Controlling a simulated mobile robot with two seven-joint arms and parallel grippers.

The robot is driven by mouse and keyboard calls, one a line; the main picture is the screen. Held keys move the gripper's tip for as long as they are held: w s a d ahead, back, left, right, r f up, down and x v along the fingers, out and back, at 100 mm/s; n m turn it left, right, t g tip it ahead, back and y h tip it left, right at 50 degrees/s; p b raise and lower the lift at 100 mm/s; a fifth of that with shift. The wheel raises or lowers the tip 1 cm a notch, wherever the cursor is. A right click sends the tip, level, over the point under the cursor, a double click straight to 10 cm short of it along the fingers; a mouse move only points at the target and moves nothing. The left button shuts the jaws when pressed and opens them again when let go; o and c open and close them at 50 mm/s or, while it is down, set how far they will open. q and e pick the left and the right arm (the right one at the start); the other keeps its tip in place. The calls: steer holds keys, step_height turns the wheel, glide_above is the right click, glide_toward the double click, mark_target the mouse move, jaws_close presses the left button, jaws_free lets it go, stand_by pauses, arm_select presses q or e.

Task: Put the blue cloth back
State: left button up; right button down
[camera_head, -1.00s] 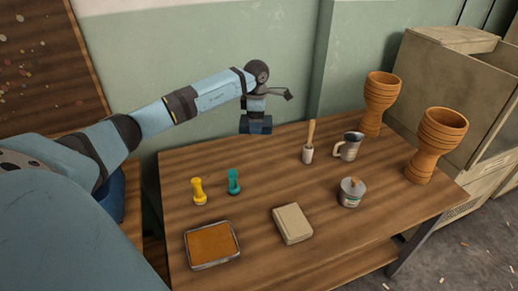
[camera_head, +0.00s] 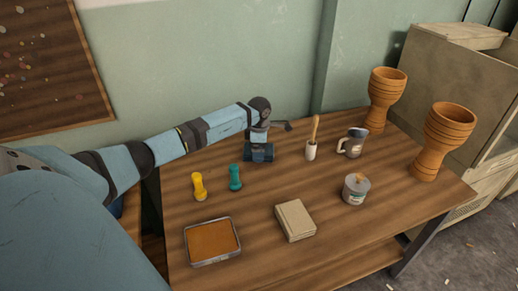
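My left arm reaches in from the left over the far side of the wooden table (camera_head: 345,238). My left gripper (camera_head: 259,155) points down at the table's far edge, behind the teal and yellow pieces. Its dark blue-grey body hides its fingertips, so I cannot tell whether it is open or holds anything. I cannot clearly make out a blue cloth. A dark blue thing (camera_head: 117,207) shows partly behind my arm at the left; I cannot tell what it is. My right gripper is out of view.
A yellow piece (camera_head: 199,187), teal piece (camera_head: 235,177), orange-brown tray (camera_head: 212,243), beige block (camera_head: 295,220), lidded jar (camera_head: 355,192), mug (camera_head: 353,143) and white cup with wooden handle (camera_head: 311,150) stand on the table. Two goblet drums (camera_head: 384,98) (camera_head: 438,141) stand right.

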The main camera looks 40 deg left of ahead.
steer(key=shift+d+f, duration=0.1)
arm_select(q)
steer(key=o, duration=0.7)
steer(key=shift+r, duration=0.45)
step_height(320, 180, up, 11)
steer(key=p, duration=0.2)
steer(key=shift+r+p, duration=0.15)
steer(key=shift+p, duration=0.15)
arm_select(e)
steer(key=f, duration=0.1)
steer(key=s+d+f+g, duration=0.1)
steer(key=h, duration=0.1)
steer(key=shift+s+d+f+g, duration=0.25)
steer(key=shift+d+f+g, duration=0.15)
